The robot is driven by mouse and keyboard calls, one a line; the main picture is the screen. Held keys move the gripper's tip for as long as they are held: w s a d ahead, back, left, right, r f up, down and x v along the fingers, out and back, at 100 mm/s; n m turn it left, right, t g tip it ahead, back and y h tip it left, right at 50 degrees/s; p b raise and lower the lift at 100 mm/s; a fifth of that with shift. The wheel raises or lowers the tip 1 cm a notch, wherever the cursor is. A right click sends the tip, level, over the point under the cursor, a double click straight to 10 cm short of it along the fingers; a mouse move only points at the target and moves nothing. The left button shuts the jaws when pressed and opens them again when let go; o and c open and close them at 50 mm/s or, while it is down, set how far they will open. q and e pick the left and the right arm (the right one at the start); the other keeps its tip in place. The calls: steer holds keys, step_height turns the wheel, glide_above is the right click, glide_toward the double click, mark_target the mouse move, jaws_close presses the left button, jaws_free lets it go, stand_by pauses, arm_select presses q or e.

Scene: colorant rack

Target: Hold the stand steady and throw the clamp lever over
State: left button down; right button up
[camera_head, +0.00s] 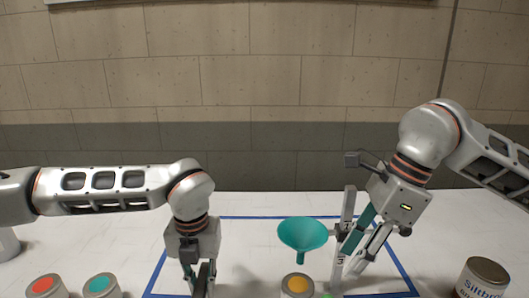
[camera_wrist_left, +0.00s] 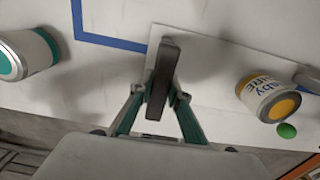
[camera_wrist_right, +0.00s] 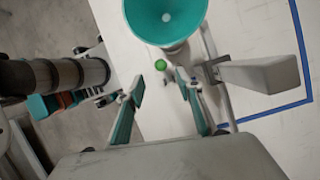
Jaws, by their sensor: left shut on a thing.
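The stand has a pale upright post with numbers (camera_head: 348,205), a teal funnel (camera_head: 303,235) and a white base plate (camera_wrist_left: 215,75). My left gripper (camera_head: 200,284) is shut on a dark upright grip (camera_wrist_left: 164,75) at the edge of the base plate. My right gripper (camera_head: 354,256) is open beside the post, its fingers apart with nothing seen between them in the right wrist view. That view also shows the funnel (camera_wrist_right: 165,18), a pale grey bar (camera_wrist_right: 260,74) and a dark bracket beside it. I cannot tell which part is the clamp lever.
A yellow-lidded can (camera_head: 297,285) stands below the funnel, near a green dot (camera_wrist_left: 287,131). Red-lidded (camera_head: 45,286) and teal-lidded (camera_head: 101,285) cans stand at the left. A labelled can (camera_head: 483,277) stands at the right. Blue tape (camera_head: 157,272) outlines the work area.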

steer(key=n, duration=0.2)
glide_toward(332, 297)
steer(key=a+f, duration=0.1)
steer(key=f, duration=0.1)
steer(key=shift+h, duration=0.4)
steer(key=shift+a+x, duration=0.1)
steer(key=shift+x, duration=2.05)
steer(key=shift+a+x, duration=0.15)
steer(key=shift+x, duration=2)
steer(key=shift+r, duration=0.1)
steer(key=shift+c, duration=0.3)
jaws_close()
steer(key=shift+d+r, duration=0.1)
steer(key=shift+d+r, duration=0.2)
steer(key=shift+d, duration=0.25)
steer(key=shift+d+r, duration=0.2)
steer(key=shift+d, duration=0.35)
